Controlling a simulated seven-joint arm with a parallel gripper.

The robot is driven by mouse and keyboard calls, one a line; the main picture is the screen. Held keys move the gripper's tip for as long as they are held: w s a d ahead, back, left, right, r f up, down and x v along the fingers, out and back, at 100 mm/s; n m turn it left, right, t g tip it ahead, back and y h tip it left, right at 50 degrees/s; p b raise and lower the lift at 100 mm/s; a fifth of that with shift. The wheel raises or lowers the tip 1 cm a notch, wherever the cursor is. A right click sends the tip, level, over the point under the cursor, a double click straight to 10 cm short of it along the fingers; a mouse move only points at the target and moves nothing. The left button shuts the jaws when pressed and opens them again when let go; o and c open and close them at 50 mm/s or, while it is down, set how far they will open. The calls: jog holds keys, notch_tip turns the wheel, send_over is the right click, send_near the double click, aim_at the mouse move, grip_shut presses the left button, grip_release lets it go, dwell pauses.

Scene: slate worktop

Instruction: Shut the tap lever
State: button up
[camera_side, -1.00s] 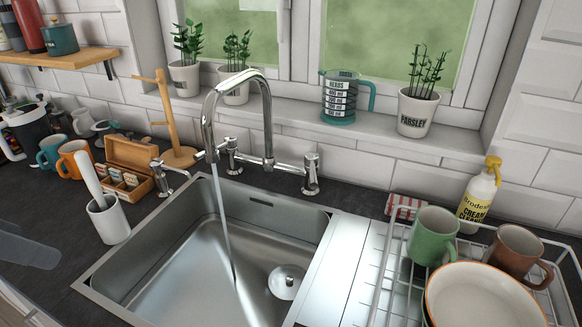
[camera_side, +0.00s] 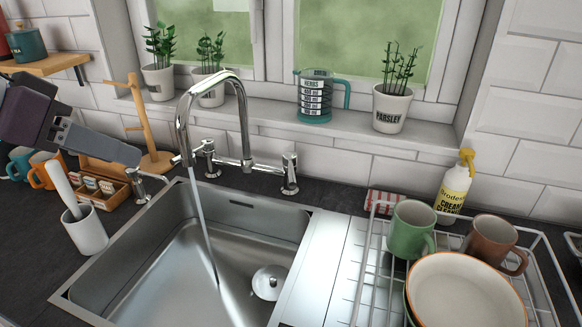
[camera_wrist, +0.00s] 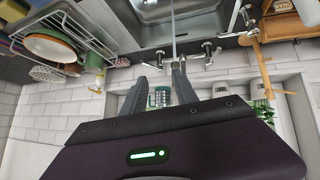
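The chrome bridge tap (camera_side: 242,110) stands behind the sink, and a thin stream of water (camera_side: 204,240) runs from its spout into the basin. In the wrist view the tap's handles (camera_wrist: 210,52) lie beyond my fingertips. My gripper (camera_side: 134,157) comes in from the left, over the wooden box and left of the tap, touching neither lever. In the wrist view my gripper (camera_wrist: 160,73) has its two fingers apart with nothing between them.
A wooden mug stand (camera_side: 150,125), a tea box (camera_side: 105,188) and a white utensil pot (camera_side: 85,230) stand left of the sink. Potted herbs (camera_side: 392,105) line the sill. A dish rack (camera_side: 545,270) with crockery is at right. Space above the basin is clear.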

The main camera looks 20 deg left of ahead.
jog(key=w+d+r+t+h, duration=0.1)
jog(key=w+d+t, duration=0.1)
jog(key=w+d, duration=0.45)
jog(key=w+d+t, duration=0.1)
jog(key=w+d, duration=0.2)
jog(key=w, duration=0.7)
jog(key=n+t+y, duration=0.4)
jog(key=y, duration=0.1)
send_over(293, 185)
jog(key=r+x, duration=0.1)
jog(key=x, duration=0.2)
notch_tip(293, 185, down, 11)
jog(key=s+f+y, duration=0.1)
jog(key=f, duration=0.2)
jog(key=s+f+y, duration=0.1)
jog(key=f+y, duration=0.1)
jog(key=f, duration=0.1)
jog(key=f+n+t+y, duration=0.1)
jog(key=f, duration=0.3)
jog(key=shift+s+d+y, duration=0.3)
jog(key=shift+s+d, duration=0.05)
jog(key=shift+s, duration=0.05)
jog(key=shift+a+f+y, duration=0.2)
jog(key=shift+f+y, duration=0.1)
jog(key=shift+y, duration=0.1)
jog(key=x, duration=0.6)
jog(key=shift+w+a, duration=0.15)
jog(key=shift+w, duration=0.1)
grip_shut()
